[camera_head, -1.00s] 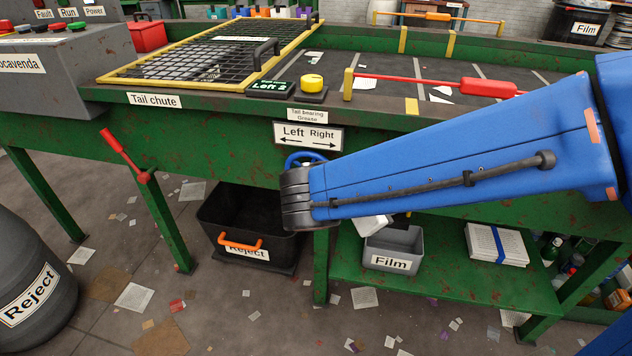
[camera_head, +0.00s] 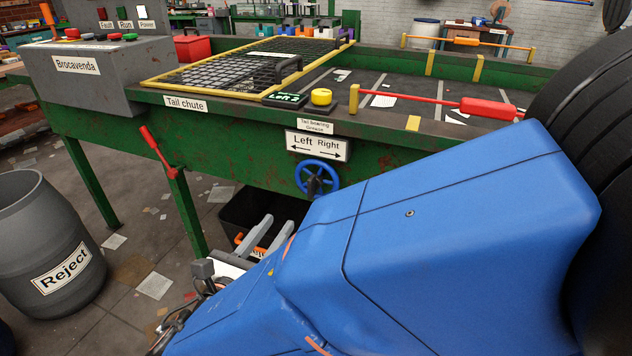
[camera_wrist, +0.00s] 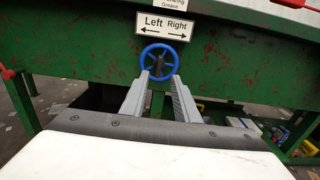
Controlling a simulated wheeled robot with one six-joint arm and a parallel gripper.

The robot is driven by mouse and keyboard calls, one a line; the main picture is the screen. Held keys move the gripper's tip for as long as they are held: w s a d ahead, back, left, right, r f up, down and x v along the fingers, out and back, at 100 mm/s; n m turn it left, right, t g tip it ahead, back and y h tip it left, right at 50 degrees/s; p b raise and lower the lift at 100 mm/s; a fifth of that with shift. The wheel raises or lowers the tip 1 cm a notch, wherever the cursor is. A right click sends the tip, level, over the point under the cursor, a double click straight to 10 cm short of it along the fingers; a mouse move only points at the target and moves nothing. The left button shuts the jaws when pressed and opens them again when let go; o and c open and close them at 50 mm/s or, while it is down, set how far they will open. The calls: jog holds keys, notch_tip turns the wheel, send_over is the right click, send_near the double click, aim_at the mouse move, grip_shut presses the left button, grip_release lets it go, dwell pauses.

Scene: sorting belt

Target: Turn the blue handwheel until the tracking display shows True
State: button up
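The blue handwheel (camera_head: 317,178) stands upright on the green front wall of the belt frame, below a Left/Right arrow sign (camera_head: 318,146). It also shows in the wrist view (camera_wrist: 158,62), just beyond the fingertips. The tracking display (camera_head: 285,98) is a small dark panel on top of the frame and appears to read "Left 2". My gripper (camera_head: 273,228) is open and empty, lower than the wheel and to its left in the head view. In the wrist view my gripper (camera_wrist: 160,79) has its two grey fingers apart, pointing at the wheel; no contact is clear.
A yellow button (camera_head: 321,97) sits beside the display. A red lever (camera_head: 155,147) sticks out at a left leg. A grey Reject barrel (camera_head: 45,245) stands at the left. A black bin (camera_head: 236,212) is under the frame, partly hidden by my arm.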

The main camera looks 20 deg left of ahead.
aim_at(309, 182)
jog(key=w, duration=0.5)
jog(key=w+d, duration=0.1)
jog(key=w, duration=1.1)
jog(key=shift+d, duration=0.2)
jog(key=shift+c, duration=0.3)
grip_shut()
